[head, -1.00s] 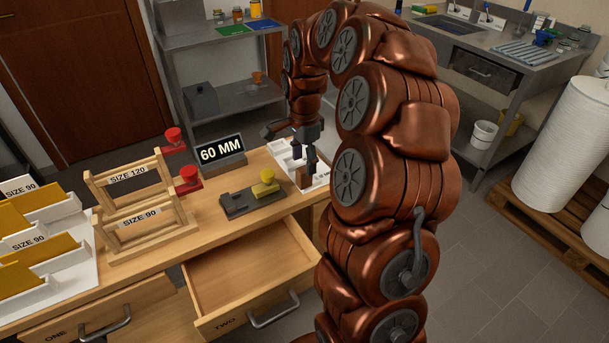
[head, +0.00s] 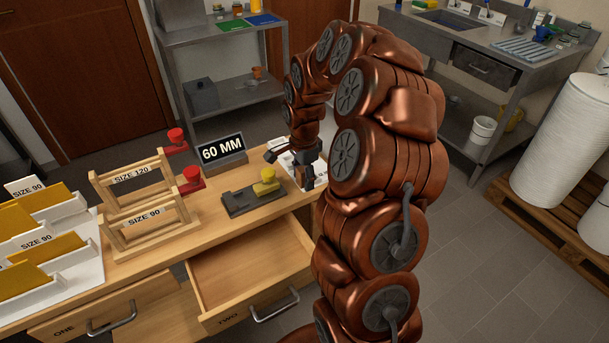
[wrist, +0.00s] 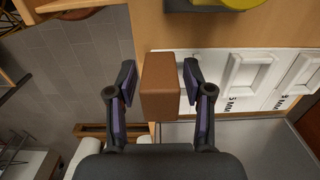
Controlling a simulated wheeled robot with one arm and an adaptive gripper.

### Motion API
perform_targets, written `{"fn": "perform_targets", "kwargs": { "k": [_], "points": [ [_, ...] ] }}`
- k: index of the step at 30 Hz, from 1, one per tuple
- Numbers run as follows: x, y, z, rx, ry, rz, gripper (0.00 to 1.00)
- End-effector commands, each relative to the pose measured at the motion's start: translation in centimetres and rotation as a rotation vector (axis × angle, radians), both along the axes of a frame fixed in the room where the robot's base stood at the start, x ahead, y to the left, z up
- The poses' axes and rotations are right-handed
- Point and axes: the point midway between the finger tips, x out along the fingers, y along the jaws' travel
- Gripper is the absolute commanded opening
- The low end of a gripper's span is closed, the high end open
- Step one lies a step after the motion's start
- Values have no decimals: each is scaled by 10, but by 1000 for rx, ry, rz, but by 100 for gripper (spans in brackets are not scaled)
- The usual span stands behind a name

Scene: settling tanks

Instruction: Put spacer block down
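The spacer block is a brown rectangular block (wrist: 160,85), seen between my fingers in the wrist view. My gripper (wrist: 160,74) is around it, with a narrow gap showing on each side, so the fingers look open. The block stands over the end of the white compartment tray (wrist: 259,65); whether it rests on the tray floor cannot be told. In the head view my gripper (head: 306,178) is low over the right end of the bench, by the tray, and mostly hides the block.
A dark gauge fixture with a yellow knob (head: 268,182) sits left of my gripper, with a "60 MM" sign (head: 222,150) behind it. Wooden racks (head: 145,205) stand further left. Drawer TWO (head: 250,268) is open below the bench front.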

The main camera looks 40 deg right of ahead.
Motion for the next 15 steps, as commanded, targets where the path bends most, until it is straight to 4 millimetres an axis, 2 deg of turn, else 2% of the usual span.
{"fn": "perform_targets", "kwargs": {
  "k": [2,13,15],
  "points": [
    [0,0,0,0,0,0,40],
    [0,0,0,0,-1,0,1],
    [0,0,0,0,-1,0,0]
  ]
}}
